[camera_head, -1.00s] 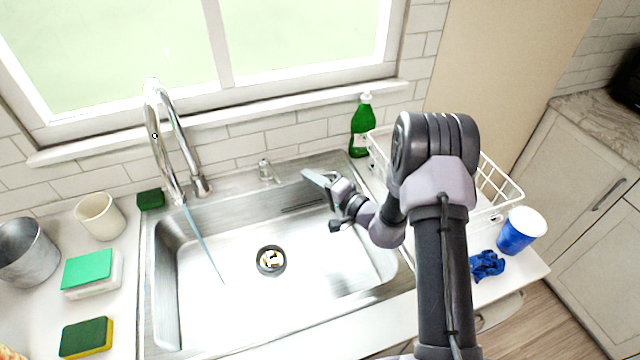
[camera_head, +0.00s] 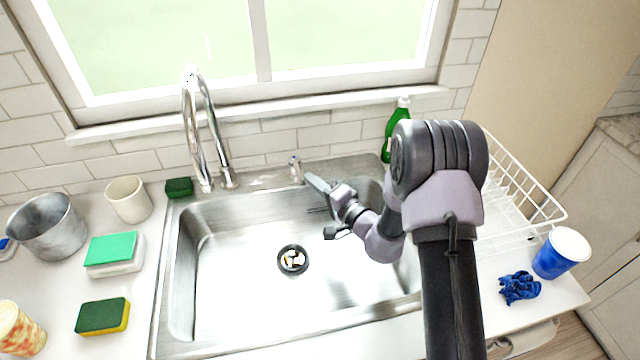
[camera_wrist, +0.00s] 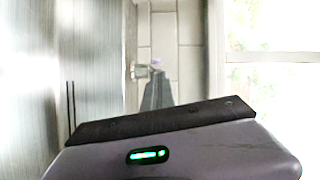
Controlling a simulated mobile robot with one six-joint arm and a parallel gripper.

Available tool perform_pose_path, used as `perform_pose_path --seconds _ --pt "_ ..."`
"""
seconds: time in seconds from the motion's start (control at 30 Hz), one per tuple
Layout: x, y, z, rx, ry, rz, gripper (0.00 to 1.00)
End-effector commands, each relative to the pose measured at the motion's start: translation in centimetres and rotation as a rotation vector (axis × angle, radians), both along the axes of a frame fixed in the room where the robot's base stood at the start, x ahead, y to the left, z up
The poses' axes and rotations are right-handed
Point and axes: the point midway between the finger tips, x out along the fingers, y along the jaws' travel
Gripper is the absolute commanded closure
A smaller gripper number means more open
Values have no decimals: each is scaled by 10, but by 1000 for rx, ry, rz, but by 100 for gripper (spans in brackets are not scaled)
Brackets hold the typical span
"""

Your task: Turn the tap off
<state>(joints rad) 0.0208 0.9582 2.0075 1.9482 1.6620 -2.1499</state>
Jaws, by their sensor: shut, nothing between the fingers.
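The chrome tap (camera_head: 222,150) stands behind the sink's back left, its tall spout arching over to the left. No water stream shows below the spout. A small chrome handle (camera_head: 295,168) stands on the sink's back ledge, right of the spout. My gripper (camera_head: 311,180) is shut and empty, just right of the handle, its tips pointing toward it. In the wrist view, the closed fingers (camera_wrist: 157,93) point at a small metal fitting (camera_wrist: 143,71), which looks like the handle. I cannot tell whether they touch.
The steel sink (camera_head: 240,285) holds only its drain (camera_head: 292,259). A green bottle (camera_head: 392,140) and a white dish rack (camera_head: 535,205) are on the right, near a blue cup (camera_head: 560,254). Sponges (camera_head: 103,316), a mug (camera_head: 129,200) and a metal pot (camera_head: 48,228) stand on the left.

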Motion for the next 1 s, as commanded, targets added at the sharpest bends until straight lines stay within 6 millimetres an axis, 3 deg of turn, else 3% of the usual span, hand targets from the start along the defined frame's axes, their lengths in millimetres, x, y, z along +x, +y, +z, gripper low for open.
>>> perform_pose_path --seconds 0.03,0.37,0.47,0.6,0.8,0.97,1.0 --pt "-3 6 -7 0 -1 3 100" --pt "-5 9 -2 -2 3 6 100" --pt "0 0 -1 0 1 6 100" --pt "15 -33 4 0 -1 2 100" --pt "-44 -59 11 4 5 1 100" --pt "-69 -71 11 4 2 1 100" --pt "-72 -72 11 4 2 3 92"
